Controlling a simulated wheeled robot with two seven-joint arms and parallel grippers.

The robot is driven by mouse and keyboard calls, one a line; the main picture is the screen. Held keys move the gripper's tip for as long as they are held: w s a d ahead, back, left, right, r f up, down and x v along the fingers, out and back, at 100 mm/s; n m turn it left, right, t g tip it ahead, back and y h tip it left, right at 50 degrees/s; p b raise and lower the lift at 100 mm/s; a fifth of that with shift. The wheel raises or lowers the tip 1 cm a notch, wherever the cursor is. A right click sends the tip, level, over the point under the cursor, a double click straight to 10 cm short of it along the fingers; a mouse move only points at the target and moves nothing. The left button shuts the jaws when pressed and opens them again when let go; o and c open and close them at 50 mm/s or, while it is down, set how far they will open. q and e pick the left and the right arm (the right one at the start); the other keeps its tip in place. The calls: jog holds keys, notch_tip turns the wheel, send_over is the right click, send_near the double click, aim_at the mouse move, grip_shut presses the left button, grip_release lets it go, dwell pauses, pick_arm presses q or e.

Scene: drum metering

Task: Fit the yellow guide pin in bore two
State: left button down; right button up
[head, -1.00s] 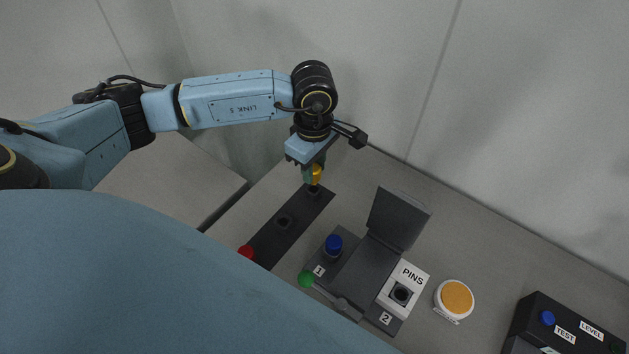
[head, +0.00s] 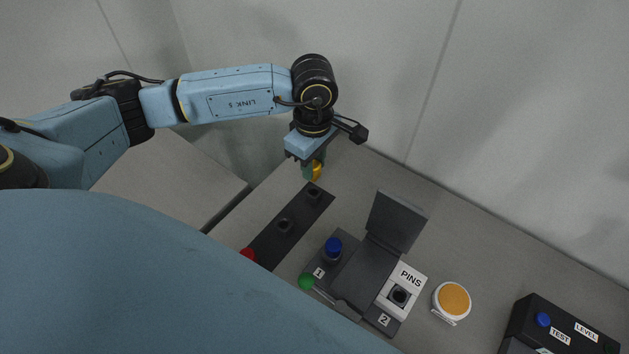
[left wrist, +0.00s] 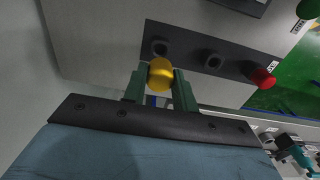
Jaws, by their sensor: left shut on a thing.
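The yellow guide pin (left wrist: 160,73) is gripped between the green fingers of my left gripper (head: 313,172). In the head view the pin (head: 317,171) is held just above the far end of the dark pin rack (head: 268,239), clear of the empty socket there. Bore two (head: 399,295), beside the label 2, is an open dark hole on the white PINS plate. A blue pin (head: 333,246) stands in bore one, beside the label 1. My right gripper is not in view.
A dark lid (head: 396,222) stands raised behind the bores. A green-knobbed lever (head: 306,282) is in front. A red knob (head: 247,254) sits on the rack. An orange button (head: 454,300) and a black TEST/LEVEL box (head: 562,328) are to the right.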

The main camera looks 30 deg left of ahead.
aim_at(314, 164)
pick_arm(q)
jog(key=shift+r+p, duration=0.85)
jog(key=shift+r, duration=0.95)
